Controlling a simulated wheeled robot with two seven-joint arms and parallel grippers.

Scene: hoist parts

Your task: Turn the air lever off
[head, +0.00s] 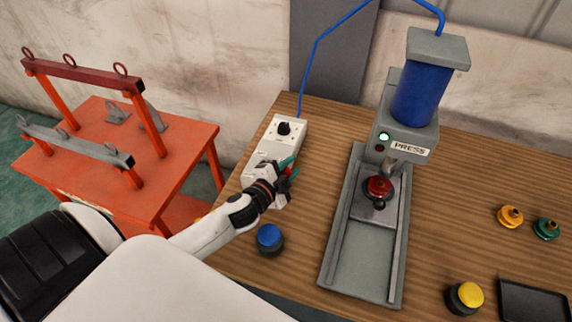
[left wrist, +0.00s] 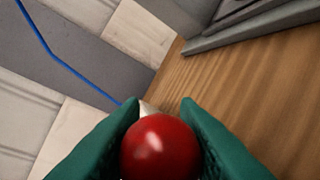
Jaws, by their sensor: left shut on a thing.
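The air lever shows as a round red knob (left wrist: 160,148) in the left wrist view, between my green fingertips. In the head view only a bit of red (head: 288,171) shows there, at the front part of the pale control box (head: 288,138). My left gripper (head: 289,169) is shut on the red knob. The lever's shaft and pivot are mostly hidden by the gripper, so its angle cannot be told. The box also carries a black rotary knob (head: 284,128) farther back. My right gripper is not in view.
A grey press (head: 409,118) with a lit green lamp (head: 384,136) stands right of the box, a red part (head: 379,188) under it. A blue hose (head: 317,45) runs above. An orange stand (head: 186,155) is left.

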